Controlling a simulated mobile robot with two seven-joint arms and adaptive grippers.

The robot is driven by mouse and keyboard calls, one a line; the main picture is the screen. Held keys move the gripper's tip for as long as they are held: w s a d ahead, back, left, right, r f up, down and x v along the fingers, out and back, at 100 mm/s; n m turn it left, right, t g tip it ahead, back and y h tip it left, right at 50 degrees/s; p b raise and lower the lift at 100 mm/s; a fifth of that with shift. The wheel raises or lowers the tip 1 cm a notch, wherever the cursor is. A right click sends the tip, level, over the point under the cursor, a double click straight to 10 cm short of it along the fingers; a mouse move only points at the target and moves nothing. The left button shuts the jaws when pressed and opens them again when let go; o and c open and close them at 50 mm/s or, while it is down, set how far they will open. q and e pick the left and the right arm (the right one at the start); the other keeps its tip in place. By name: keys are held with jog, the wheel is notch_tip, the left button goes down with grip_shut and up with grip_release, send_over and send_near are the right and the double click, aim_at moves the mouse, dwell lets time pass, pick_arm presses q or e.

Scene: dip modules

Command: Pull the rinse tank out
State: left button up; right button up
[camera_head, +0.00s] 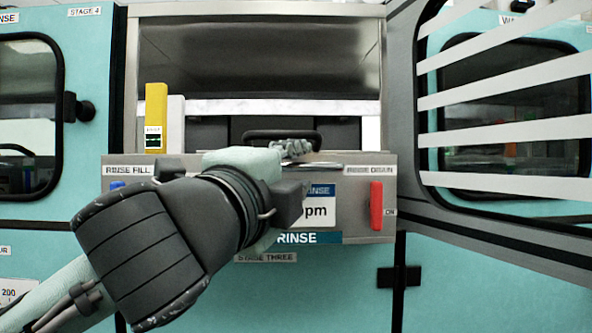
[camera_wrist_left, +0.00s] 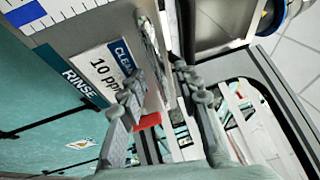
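The rinse tank (camera_head: 345,172) sits in the bay, its grey front panel facing me with a RINSE sign. A metal bar handle (camera_head: 322,165) runs along the panel's upper part; it also shows in the left wrist view (camera_wrist_left: 152,50). My left gripper (camera_head: 300,153) is at this handle, and its wrist covers much of the panel's left half. In the left wrist view, its two fingers (camera_wrist_left: 160,75) stand apart with the bar's near end around the gap. I cannot tell whether they touch it. My right gripper is not in view.
A red drain lever (camera_head: 376,205) stands on the panel's right, a blue fill lever (camera_head: 117,185) on its left. A teal door with a striped window (camera_head: 405,100) stands open at right.

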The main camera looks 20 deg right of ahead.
pick_arm(q)
jog(key=v, duration=0.7)
jog(key=shift+s+a, duration=0.2)
